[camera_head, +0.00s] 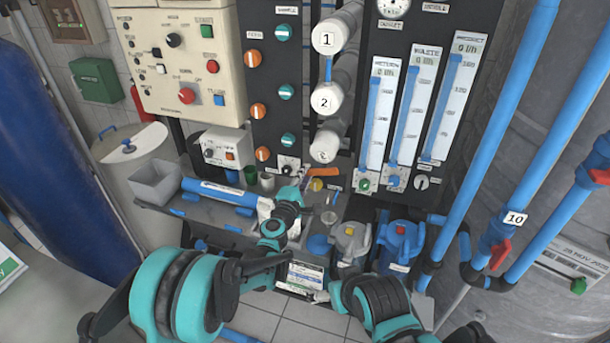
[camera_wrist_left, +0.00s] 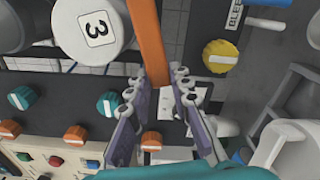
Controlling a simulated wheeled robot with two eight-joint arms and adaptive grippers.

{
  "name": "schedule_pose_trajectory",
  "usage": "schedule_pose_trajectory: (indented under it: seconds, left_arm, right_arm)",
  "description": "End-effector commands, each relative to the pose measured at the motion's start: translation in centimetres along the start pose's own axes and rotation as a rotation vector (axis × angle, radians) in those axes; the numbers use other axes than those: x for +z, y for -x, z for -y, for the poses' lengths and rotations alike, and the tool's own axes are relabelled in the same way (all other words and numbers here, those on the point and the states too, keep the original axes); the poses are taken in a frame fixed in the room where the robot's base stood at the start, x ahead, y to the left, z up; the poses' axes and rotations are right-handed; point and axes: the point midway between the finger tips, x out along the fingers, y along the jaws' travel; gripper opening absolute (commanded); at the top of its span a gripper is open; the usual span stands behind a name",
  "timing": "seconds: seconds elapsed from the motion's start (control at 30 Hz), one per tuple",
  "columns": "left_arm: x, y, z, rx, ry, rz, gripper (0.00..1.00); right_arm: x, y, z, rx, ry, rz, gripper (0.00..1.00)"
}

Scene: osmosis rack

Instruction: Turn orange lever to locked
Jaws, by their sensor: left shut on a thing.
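The orange lever (camera_head: 323,172) shows in the head view as a short orange bar below the white cylinder end marked 3, sticking out to the right of my left gripper (camera_head: 303,180). In the left wrist view the orange lever (camera_wrist_left: 146,40) is a long flat bar running from the top edge down to between the fingertips. My left gripper (camera_wrist_left: 161,92) is shut on its near end, with one finger on each side. The lever's pivot is out of the wrist view.
The white cylinder end marked 3 (camera_wrist_left: 93,27) and a yellow knob (camera_wrist_left: 220,56) flank the lever. Orange and teal knobs fill the black panel (camera_head: 270,70). Below stand two filter housings (camera_head: 400,245), and a blue cylinder (camera_head: 220,191) lies on the grey shelf.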

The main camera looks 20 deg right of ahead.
Motion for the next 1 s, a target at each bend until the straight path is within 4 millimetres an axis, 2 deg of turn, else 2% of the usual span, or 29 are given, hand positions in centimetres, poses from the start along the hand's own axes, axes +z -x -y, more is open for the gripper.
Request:
schedule_pose_trajectory:
  seconds: [0.47,1.0]
  left_arm:
    - [0.5,0.0,2.2,0.0,0.45,0.0,0.0]
    - [2.0,0.0,3.9,0.0,0.955,0.0,0.0]
  right_arm:
    - [1.0,-1.4,0.0,0.0,0.0,0.0,0.91]
    - [1.6,-2.2,0.0,0.0,0.0,0.0,0.91]
